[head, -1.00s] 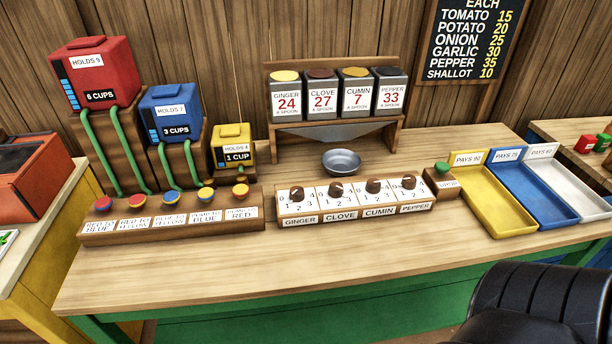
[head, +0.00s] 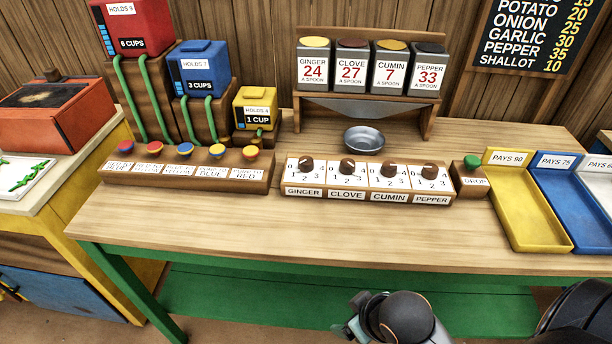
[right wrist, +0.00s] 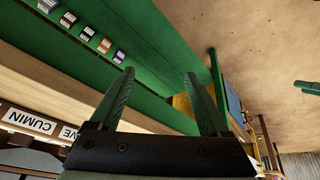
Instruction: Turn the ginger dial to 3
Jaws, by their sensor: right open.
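The ginger dial (head: 306,165) is a small brown knob on a white numbered plate, leftmost in the row of dials on the wooden dial box (head: 289,190). Its pointer is too small to read surely. My right gripper (head: 352,322) is low in the head view, in front of the table edge and well apart from the dial. In the right wrist view it (right wrist: 160,80) is open, with nothing between its fingers. A small green piece at that view's right edge may belong to my left gripper; its state does not show. The ginger dial is not visible there.
Clove (head: 347,166), cumin (head: 388,171) and pepper (head: 429,172) dials stand to the right, then the green drop button (head: 471,162). The pump button box (head: 258,180) is left. A metal bowl (head: 364,139) sits behind. The front of the tabletop (head: 300,235) is clear.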

